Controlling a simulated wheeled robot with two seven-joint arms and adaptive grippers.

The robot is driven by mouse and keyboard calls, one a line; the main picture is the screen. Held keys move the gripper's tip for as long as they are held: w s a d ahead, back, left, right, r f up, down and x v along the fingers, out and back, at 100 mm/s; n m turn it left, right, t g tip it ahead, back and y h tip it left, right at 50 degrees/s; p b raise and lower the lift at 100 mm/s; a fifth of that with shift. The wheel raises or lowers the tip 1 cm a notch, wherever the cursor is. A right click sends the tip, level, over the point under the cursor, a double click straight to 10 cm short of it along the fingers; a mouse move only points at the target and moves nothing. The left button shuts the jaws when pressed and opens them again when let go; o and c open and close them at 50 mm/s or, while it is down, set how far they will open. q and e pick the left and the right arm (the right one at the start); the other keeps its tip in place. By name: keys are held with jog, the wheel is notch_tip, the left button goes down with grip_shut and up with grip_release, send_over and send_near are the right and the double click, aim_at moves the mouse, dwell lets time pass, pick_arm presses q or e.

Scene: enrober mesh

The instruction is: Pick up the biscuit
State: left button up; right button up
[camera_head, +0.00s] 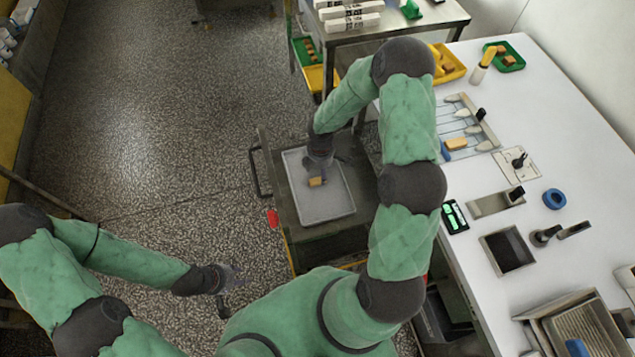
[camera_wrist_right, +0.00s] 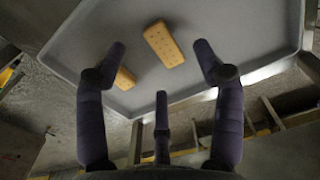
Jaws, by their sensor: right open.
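My right gripper (camera_head: 322,168) is over the grey tray (camera_head: 338,205) on the dark trolley, pointing down. In the right wrist view its fingers (camera_wrist_right: 161,62) are spread open with nothing between them held. One tan oblong biscuit (camera_wrist_right: 164,45) with small holes lies on the tray floor, showing between the fingertips. A second biscuit (camera_wrist_right: 125,78) lies by the left finger, partly hidden by it. In the head view a biscuit (camera_head: 316,182) shows just below the fingers. My left gripper (camera_head: 229,287) is open and empty over the floor at lower left, far from the tray.
A long white table (camera_head: 570,150) stands at right. It carries a yellow tray (camera_head: 450,66), a green tray (camera_head: 513,60), a rack of spatulas (camera_head: 465,125), a blue ring (camera_head: 554,199) and metal pans. The tray has raised rims (camera_wrist_right: 80,25). The speckled floor at left is clear.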

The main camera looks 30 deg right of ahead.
aim_at(318, 179)
jog(key=f+b, duration=0.2)
jog(key=f, duration=0.1)
jog(key=f+b, duration=0.1)
jog(key=f, duration=0.1)
jog(key=shift+w+a+f, duration=0.1)
jog(key=shift+w, duration=0.2)
jog(key=c, duration=1)
